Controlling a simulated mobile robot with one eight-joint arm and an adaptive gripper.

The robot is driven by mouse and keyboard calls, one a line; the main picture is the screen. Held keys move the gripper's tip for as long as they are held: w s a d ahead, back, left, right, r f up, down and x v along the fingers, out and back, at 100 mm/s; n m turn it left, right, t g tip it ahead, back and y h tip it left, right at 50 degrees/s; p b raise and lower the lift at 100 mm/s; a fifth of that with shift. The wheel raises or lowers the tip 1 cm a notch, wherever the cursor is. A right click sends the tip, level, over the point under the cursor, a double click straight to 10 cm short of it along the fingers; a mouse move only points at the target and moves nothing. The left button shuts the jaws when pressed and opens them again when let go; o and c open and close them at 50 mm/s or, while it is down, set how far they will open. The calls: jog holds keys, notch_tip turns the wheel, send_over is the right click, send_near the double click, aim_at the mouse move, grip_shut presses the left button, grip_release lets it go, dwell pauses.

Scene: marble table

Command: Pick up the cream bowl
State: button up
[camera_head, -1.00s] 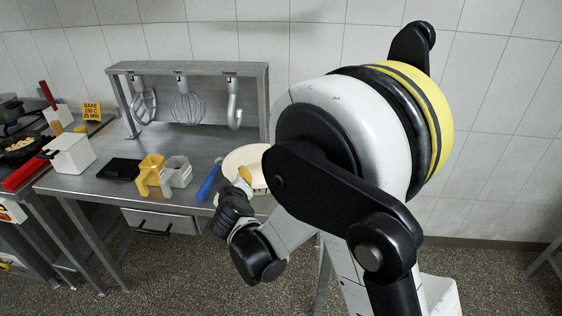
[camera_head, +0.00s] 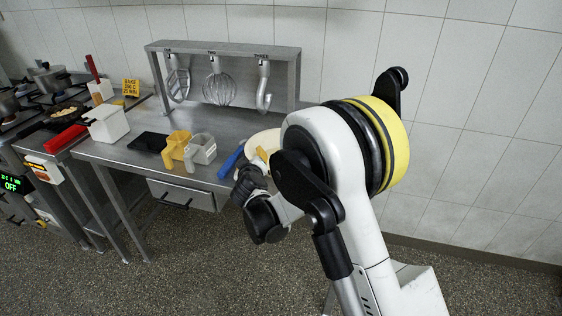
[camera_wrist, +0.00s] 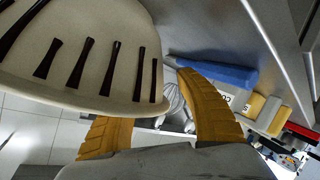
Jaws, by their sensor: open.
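The cream bowl (camera_head: 262,142) sits at the right end of the steel table, partly hidden behind my arm and gripper. In the wrist view the bowl (camera_wrist: 105,50) fills the upper left, with dark stripes on its side. My gripper (camera_head: 263,156) is at the bowl's near side. In the wrist view its two yellow fingers (camera_wrist: 150,97) are apart, with the bowl's edge covering part of the left finger. The right finger is beside the bowl. I cannot tell whether either finger touches it.
A blue-handled tool (camera_head: 231,162) lies just left of the bowl. A yellow jug (camera_head: 177,150) and a grey container (camera_head: 201,149) stand farther left. A steel rack (camera_head: 225,48) with hanging mixer tools stands behind. A white box (camera_head: 107,123) is near the stove.

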jog(key=shift+w, duration=0.3)
grip_shut()
